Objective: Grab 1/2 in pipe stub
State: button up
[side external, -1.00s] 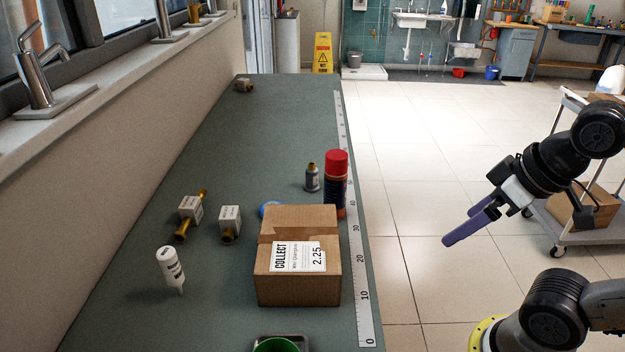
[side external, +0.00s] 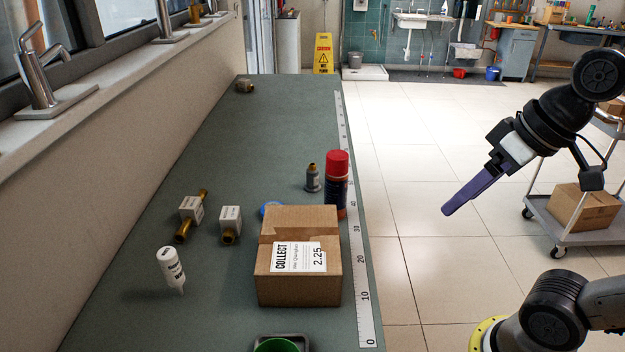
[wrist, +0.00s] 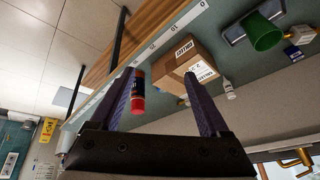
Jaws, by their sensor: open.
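Several brass pipe pieces with white label tags lie on the green bench in the side view. My gripper (side external: 450,208) hangs over the floor right of the bench, well apart from the pieces. In the wrist view my gripper (wrist: 158,74) is open, with nothing between its fingers.
A white bottle (side external: 171,268) is at left. A green cup (side external: 276,345) is in front. The bench's far half is mostly clear.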

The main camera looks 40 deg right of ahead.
jog(key=w+r+m+y, duration=0.2)
jog(key=w+m+y, duration=0.7)
jog(key=w+m, duration=1)
jog(key=w+d+f+m+t+y, duration=0.15)
jog(key=w+d+m+t, duration=0.7)
jog(key=w+d, duration=0.95)
send_near(320, 187)
jog(key=shift+t+h, duration=0.25)
jog(key=shift+t, duration=0.1)
jog(key=r, duration=0.1)
jog(key=a+r, duration=0.1)
jog(key=w+r, duration=0.1)
jog(key=shift+a+r, duration=0.25)
jog(key=shift+r, duration=0.05)
jog(key=x, duration=0.8)
jog(key=shift+w+a, duration=0.1)
jog(key=shift+x, duration=2.75)
grip_shut()
